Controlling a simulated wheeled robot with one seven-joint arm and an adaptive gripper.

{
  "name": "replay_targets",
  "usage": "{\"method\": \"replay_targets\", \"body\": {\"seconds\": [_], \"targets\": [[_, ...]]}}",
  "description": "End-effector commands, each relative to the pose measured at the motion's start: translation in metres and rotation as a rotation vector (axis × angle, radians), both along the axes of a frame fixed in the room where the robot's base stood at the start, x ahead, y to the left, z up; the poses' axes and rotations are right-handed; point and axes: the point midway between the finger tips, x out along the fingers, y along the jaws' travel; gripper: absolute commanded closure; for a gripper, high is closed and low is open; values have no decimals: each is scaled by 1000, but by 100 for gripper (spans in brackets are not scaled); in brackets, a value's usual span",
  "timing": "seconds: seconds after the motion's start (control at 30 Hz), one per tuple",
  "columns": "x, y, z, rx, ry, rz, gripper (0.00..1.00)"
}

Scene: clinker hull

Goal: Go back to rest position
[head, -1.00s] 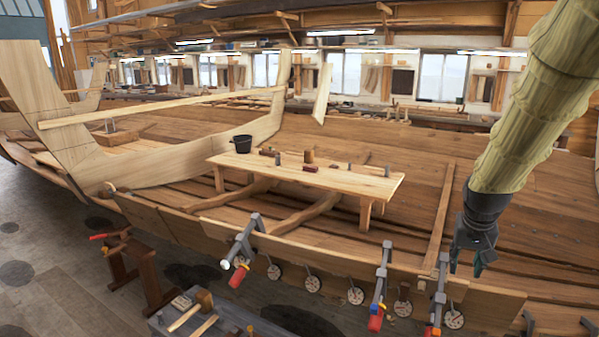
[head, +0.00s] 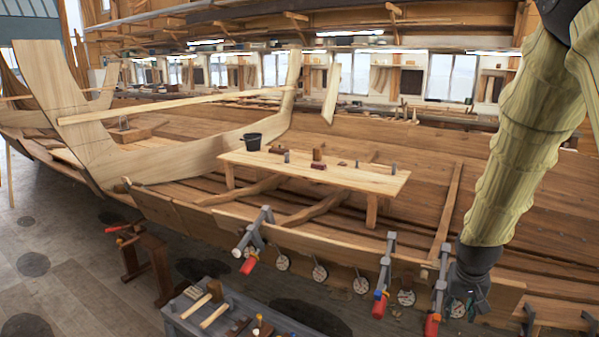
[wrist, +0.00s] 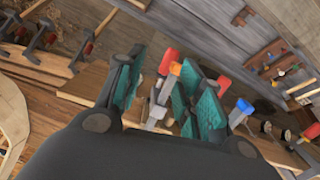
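My gripper (head: 476,300) hangs at the lower right in the head view, below my sleeved arm, close to the hull's upper plank and the rightmost red-handled clamp. In the wrist view my gripper (wrist: 168,98) shows its two teal-padded fingers spread apart. Clamps with red, orange and blue parts (wrist: 168,62) appear between and beyond the fingers, lower down. I see no object held between the pads. In the head view the fingertips are small and partly dark against the plank.
The wooden hull (head: 400,140) fills the middle. Clamps (head: 385,275) with red handles line the near edge. A grey tool table (head: 190,318) stands at the front. Floor at the left is open.

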Motion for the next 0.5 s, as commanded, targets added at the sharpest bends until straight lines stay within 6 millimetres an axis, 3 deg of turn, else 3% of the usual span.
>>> {"method": "replay_targets", "body": {"seconds": [0.03,0.2,0.5], "targets": [[-6,6,-21,2,16,12,63],[-32,27,-91,7,54,59,63],[-98,66,-203,28,114,143,63]]}}
